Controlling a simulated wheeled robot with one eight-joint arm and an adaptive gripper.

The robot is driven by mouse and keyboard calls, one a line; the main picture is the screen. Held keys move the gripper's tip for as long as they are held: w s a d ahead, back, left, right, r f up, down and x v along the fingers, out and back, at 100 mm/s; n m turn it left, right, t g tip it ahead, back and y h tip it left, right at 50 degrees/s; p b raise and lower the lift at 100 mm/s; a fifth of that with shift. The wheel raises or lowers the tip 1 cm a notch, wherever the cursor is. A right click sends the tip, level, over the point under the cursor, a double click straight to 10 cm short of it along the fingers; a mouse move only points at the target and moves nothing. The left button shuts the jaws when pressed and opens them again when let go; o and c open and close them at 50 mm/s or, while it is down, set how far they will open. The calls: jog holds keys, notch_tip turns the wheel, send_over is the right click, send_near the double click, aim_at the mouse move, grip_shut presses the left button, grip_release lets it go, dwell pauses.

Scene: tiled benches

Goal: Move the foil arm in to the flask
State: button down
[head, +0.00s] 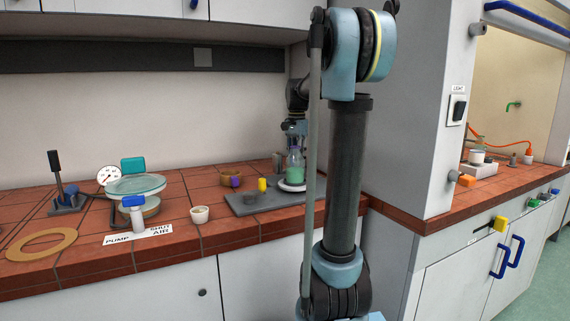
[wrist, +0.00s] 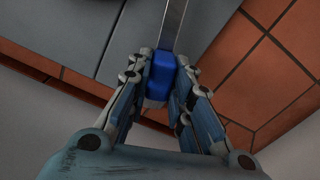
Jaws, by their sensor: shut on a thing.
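A flask with green liquid (head: 295,163) stands upright on a white round base (head: 291,187) at the right of the bench. My gripper (head: 293,128) is above the flask in the head view, partly behind my arm. In the wrist view my gripper (wrist: 168,88) is shut on a blue block, the grip of the foil arm (wrist: 156,84). A flat grey metal strip runs from this block toward the top of that view. The foil arm cannot be made out in the head view. The strip's far end and the flask are outside the wrist view.
A grey board (head: 262,203) bears a yellow piece (head: 262,184) and a small dark cup (head: 250,197). A white cup (head: 200,214), a glass-lidded vessel (head: 136,187) and a tan ring (head: 41,244) stand left. The tiled front strip is mostly clear.

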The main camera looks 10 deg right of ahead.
dwell(0.3)
jog(key=shift+s+d+n, duration=0.25)
jog(key=shift+d+n, duration=0.05)
jog(key=shift+n, duration=0.6)
jog(key=shift+s+d+n, duration=0.2)
jog(key=shift+d+n, duration=0.05)
jog(key=shift+n, duration=0.65)
jog(key=c, duration=1.4)
grip_release()
jog(key=shift+s+d+n, duration=0.1)
jog(key=shift+n, duration=0.2)
jog(key=shift+o, duration=0.2)
notch_tip(320, 180, up, 15)
